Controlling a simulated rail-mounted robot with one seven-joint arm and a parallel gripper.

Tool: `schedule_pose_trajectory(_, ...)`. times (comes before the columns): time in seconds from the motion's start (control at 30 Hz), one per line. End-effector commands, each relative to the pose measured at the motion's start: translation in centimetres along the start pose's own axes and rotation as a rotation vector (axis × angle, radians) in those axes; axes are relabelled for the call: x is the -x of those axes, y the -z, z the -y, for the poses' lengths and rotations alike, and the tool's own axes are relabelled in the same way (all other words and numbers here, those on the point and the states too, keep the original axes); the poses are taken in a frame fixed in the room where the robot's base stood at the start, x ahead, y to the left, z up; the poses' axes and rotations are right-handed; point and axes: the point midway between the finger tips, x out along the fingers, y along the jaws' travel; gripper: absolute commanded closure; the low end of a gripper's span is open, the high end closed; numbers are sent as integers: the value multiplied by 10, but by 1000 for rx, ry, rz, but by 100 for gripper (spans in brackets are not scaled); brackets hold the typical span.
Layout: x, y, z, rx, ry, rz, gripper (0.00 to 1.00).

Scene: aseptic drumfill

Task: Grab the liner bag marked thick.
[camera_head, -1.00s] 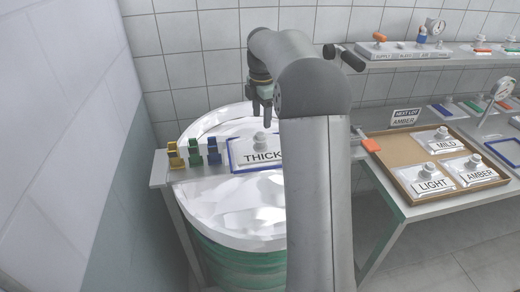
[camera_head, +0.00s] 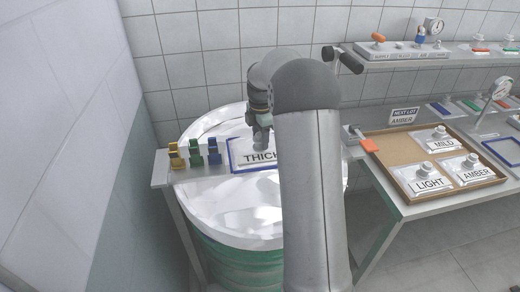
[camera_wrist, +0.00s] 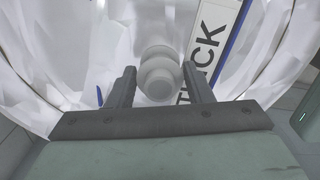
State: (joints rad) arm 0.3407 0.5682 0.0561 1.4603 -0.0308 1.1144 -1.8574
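The liner bag marked THICK (camera_head: 256,157) lies in a blue-edged frame (camera_head: 233,168) on the shelf across the white-lined drum. In the wrist view its label (camera_wrist: 212,38) and its round pale spout cap (camera_wrist: 158,76) show. My gripper (camera_head: 262,146) is down at the bag's spout, and my arm hides the bag's right part. In the wrist view my gripper (camera_wrist: 158,84) is open, with one finger on each side of the cap. Gaps seem to show between fingers and cap; contact cannot be told.
Yellow (camera_head: 176,155), green (camera_head: 195,153) and blue (camera_head: 213,151) clamp-like pieces stand left of the bag. A brown tray (camera_head: 399,146) at right holds bags marked MILD (camera_head: 440,142), LIGHT (camera_head: 428,181) and AMBER (camera_head: 467,170). A sign (camera_head: 403,117) reads NEXT LOT AMBER.

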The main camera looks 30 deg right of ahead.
Motion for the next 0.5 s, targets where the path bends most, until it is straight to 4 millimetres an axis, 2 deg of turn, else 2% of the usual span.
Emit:
schedule_pose_trajectory(0.03, 0, 0, 0, 0, 0, 0, 69)
schedule_pose_trajectory(0.13, 0, 0, 0, 0, 0, 0, 96)
schedule_pose_trajectory(0.17, 0, 0, 0, 0, 0, 0, 100)
schedule_pose_trajectory(0.5, 3, 0, -1, -1, -3, 1, 100)
